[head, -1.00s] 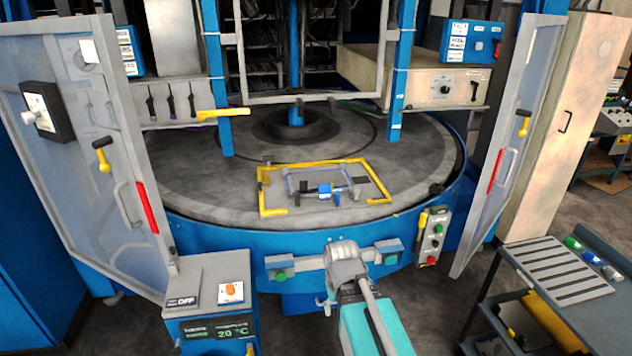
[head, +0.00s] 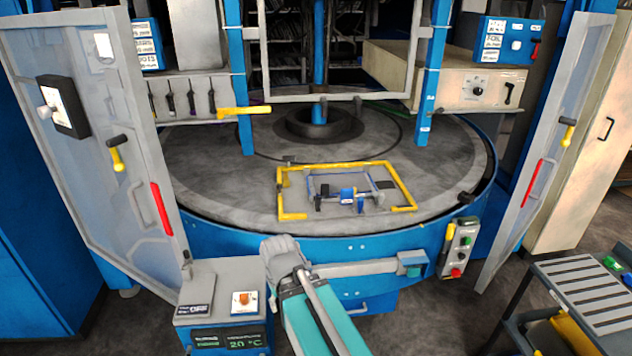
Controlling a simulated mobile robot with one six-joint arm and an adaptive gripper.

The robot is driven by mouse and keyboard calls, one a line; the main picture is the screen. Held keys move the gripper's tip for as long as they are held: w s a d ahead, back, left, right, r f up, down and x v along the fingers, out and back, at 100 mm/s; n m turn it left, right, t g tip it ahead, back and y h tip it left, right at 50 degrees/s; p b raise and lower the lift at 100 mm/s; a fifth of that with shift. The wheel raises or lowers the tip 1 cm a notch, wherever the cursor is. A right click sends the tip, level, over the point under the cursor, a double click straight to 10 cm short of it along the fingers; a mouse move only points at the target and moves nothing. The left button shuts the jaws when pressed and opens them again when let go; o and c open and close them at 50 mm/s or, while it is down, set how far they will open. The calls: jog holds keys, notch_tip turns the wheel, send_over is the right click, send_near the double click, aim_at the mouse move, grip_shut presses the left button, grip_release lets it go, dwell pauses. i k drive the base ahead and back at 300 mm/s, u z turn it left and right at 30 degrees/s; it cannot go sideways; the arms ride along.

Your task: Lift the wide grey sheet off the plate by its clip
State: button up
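A round grey plate (head: 215,180) lies in the blue machine between two open doors. On it is a yellow frame (head: 292,216), open at its front side. Inside the frame lies a flat grey sheet, hard to tell from the plate, with a thin blue and grey outline (head: 311,184). A small blue clip (head: 348,193) sits near the middle of it, with small dark blocks on either side. My teal arm reaches in from the bottom, in front of the plate and apart from the clip. No gripper fingers show.
A grey door (head: 95,150) stands open at left and another (head: 530,150) at right. A control box (head: 222,305) is at the lower left and a button panel (head: 459,248) on the machine's front. A slotted trolley (head: 590,295) stands at lower right.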

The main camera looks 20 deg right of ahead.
aim_at(342, 179)
jog(key=u, duration=0.15)
jog(key=i, duration=1.15)
jog(key=z, duration=0.7)
